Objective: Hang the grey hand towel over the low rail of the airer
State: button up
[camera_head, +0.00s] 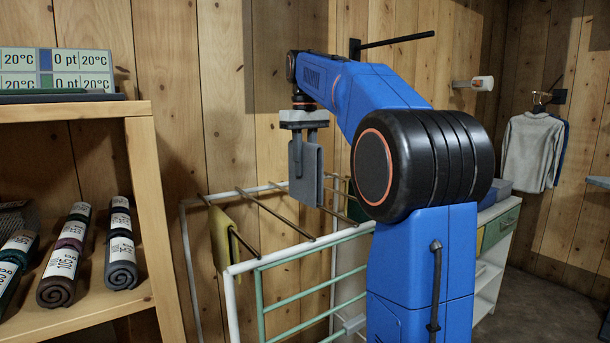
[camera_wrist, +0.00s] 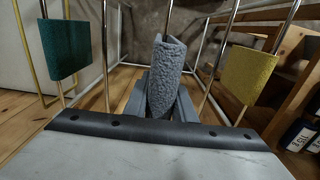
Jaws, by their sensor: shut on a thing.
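The grey hand towel (camera_head: 306,180) hangs folded and roughly upright from my gripper (camera_head: 297,150), which is shut on its upper part. In the wrist view the rough grey towel (camera_wrist: 166,75) stands between the two fingers of my gripper (camera_wrist: 160,103). The airer (camera_head: 231,300) has a white frame, thin brown rails across its top and green bars on its near side. The towel is over the airer's top area, its lower edge close to a brown rail in the head view. I cannot tell whether they touch. Which rail is the low one is unclear.
A yellow cloth (camera_head: 222,238) hangs on the airer's left, also in the wrist view (camera_wrist: 248,73), opposite a teal cloth (camera_wrist: 65,47). A wooden shelf (camera_head: 150,200) with rolled towels (camera_head: 121,255) stands at left. Wall pegs, hanging clothes (camera_head: 532,152) and a cabinet are right.

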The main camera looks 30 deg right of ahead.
aim_at(305, 147)
jog(key=shift+r, duration=2.25)
jog(key=shift+s, duration=0.1)
